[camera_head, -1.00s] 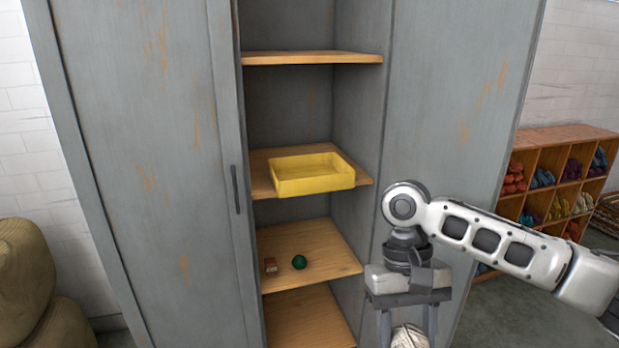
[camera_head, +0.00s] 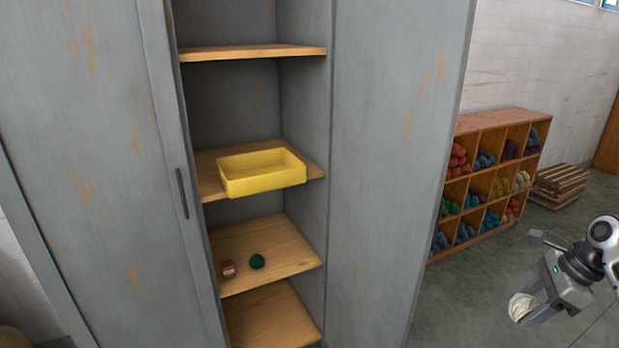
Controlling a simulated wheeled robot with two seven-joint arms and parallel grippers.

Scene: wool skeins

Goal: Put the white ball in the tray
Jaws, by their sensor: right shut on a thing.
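The white ball (camera_head: 519,307) is at the lower right, between the fingers of my right gripper (camera_head: 527,312), which is shut on it. The gripper holds it out over the grey floor, well to the right of the cabinet. The yellow tray (camera_head: 263,187) sits on a middle wooden shelf inside the open grey cabinet. The part of the tray that shows looks empty. My left gripper is not in view.
A green ball (camera_head: 257,261) and a small red box (camera_head: 228,268) lie on the shelf (camera_head: 290,249) below the tray. A wooden rack of wool skeins (camera_head: 481,240) stands behind.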

